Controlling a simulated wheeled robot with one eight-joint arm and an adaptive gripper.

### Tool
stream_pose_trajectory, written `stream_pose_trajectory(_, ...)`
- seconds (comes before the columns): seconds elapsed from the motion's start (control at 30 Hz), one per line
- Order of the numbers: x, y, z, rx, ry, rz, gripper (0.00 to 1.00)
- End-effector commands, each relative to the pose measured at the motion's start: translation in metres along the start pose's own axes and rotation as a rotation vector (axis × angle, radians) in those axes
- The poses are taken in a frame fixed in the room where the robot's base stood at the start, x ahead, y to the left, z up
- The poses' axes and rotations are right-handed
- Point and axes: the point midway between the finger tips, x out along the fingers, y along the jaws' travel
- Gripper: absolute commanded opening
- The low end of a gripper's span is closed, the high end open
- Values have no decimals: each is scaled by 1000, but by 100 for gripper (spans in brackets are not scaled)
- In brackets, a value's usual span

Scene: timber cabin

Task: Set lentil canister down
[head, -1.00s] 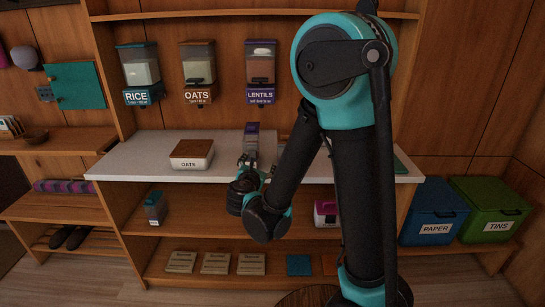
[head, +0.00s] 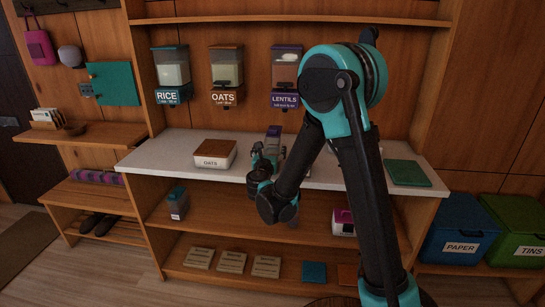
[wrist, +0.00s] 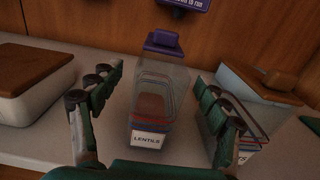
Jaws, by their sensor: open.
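The lentil canister (wrist: 150,105) is clear with a purple lid, reddish-brown contents low inside and a LENTILS label at its foot. It stands upright on the pale counter (wrist: 38,145). My gripper (wrist: 157,88) is open, with one finger on each side of the canister and gaps showing between. In the head view the canister (head: 273,138) shows behind my gripper (head: 264,160), partly hidden by it.
Another clear container (wrist: 245,125) stands just right of my gripper. A green mat (head: 407,173) lies at the right. RICE, OATS and LENTILS dispensers (head: 285,72) hang above.

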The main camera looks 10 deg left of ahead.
Motion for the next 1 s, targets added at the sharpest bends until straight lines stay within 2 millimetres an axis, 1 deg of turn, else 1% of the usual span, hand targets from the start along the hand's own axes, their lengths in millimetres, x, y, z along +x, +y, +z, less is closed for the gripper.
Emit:
stream_pose_trajectory(0.27, 15, -1, 1, 0, 0, -1, 76)
stream_pose_trajectory(0.53, 53, -2, 3, 1, 0, -2, 76)
stream_pose_trajectory(0.63, 57, -2, 3, 1, 0, 0, 76)
stream_pose_trajectory(0.8, 57, -1, 3, 1, 0, 0, 76)
stream_pose_trajectory(1.0, 57, -1, 3, 1, 0, 0, 51)
